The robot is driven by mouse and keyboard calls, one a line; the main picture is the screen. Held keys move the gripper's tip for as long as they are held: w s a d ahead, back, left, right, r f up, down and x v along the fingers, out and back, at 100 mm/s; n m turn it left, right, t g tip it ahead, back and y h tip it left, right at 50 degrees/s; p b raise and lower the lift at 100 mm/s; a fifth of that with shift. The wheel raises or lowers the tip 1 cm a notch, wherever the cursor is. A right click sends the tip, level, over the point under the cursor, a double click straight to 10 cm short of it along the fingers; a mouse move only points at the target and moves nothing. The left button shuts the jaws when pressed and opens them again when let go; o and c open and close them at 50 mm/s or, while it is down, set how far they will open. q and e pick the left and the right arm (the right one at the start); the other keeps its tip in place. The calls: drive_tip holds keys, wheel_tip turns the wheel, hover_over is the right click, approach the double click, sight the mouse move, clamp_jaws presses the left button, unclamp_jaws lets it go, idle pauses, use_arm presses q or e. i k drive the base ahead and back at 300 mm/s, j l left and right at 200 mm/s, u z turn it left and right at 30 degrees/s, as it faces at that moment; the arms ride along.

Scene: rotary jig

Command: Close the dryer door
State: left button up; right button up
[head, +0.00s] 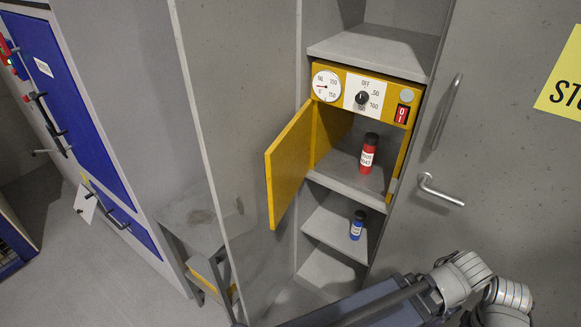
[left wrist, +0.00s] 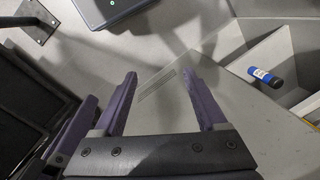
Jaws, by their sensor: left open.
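The dryer is a yellow unit set in a grey cabinet, with its control panel (head: 362,97) on top. Its yellow door (head: 289,167) stands wide open to the left in the head view. A red bottle (head: 368,153) with a white label stands inside the dryer chamber. My left gripper (left wrist: 162,80) is open and empty in the left wrist view, with grey floor or panel surface behind its fingers. It is apart from the door, which I cannot make out in that view. My right gripper does not show.
A blue bottle (head: 357,225) stands on the shelf below the dryer; a blue bottle also shows in the left wrist view (left wrist: 265,77). A cabinet door with metal handles (head: 441,190) is at the right. A small grey stool-like stand (head: 196,230) is at the left.

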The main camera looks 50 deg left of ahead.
sight(287, 161)
drive_tip(key=k+j+u, duration=0.1)
drive_tip(key=j, duration=0.35)
drive_tip(key=k+j+u, duration=0.1)
drive_tip(key=j, duration=0.35)
drive_tip(key=k+j, duration=0.25)
drive_tip(key=j, duration=0.25)
drive_tip(key=k+j+u, duration=0.15)
drive_tip(key=j, duration=0.3)
drive_tip(key=k+j+u, duration=0.1)
drive_tip(key=j, duration=0.4)
drive_tip(key=k+l+z, duration=0.1)
drive_tip(key=k+z, duration=0.15)
drive_tip(key=k+l+z, duration=0.15)
drive_tip(key=k+z, duration=0.15)
drive_tip(key=k, duration=0.1)
